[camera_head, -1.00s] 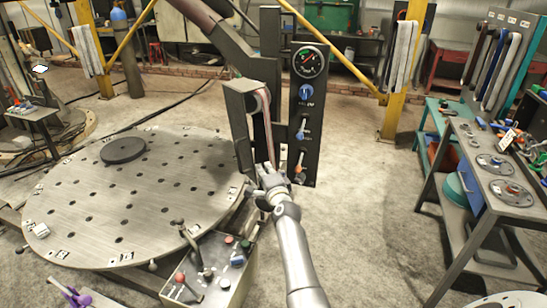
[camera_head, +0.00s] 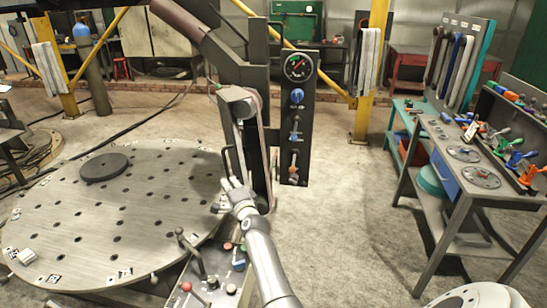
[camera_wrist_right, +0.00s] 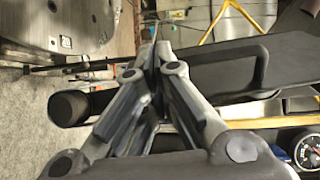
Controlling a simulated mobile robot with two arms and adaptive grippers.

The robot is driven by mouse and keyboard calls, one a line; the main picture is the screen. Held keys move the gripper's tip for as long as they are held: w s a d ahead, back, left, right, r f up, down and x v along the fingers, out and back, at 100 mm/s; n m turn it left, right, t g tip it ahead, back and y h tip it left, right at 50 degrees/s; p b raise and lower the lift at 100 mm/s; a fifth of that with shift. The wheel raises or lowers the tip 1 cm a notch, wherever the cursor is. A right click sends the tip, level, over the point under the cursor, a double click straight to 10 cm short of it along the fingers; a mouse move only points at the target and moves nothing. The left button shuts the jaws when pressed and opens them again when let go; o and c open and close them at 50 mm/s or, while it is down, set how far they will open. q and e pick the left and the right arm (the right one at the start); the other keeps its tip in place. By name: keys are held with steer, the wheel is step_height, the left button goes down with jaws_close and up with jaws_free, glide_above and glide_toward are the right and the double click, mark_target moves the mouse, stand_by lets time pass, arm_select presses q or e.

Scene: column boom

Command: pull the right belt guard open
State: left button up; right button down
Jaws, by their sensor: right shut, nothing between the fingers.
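The right belt guard (camera_head: 231,130) is a long dark plate on the boom column, left of the gauge panel. It stands swung out at an angle, with the tan belt (camera_head: 262,135) exposed beside it. A dark bar handle (camera_head: 228,162) is on its face; in the right wrist view the handle (camera_wrist_right: 262,72) sits on the dark plate (camera_wrist_right: 225,68). My right gripper (camera_head: 230,184) is at the guard's lower end, just below the handle. In the wrist view its fingers (camera_wrist_right: 155,62) are together, empty, in front of the plate; contact is unclear. My left gripper is out of view.
A round perforated table (camera_head: 130,215) lies to the left. The gauge panel (camera_head: 298,130) is close right of the belt. A tool bench (camera_head: 450,185) is farther right; floor between is clear.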

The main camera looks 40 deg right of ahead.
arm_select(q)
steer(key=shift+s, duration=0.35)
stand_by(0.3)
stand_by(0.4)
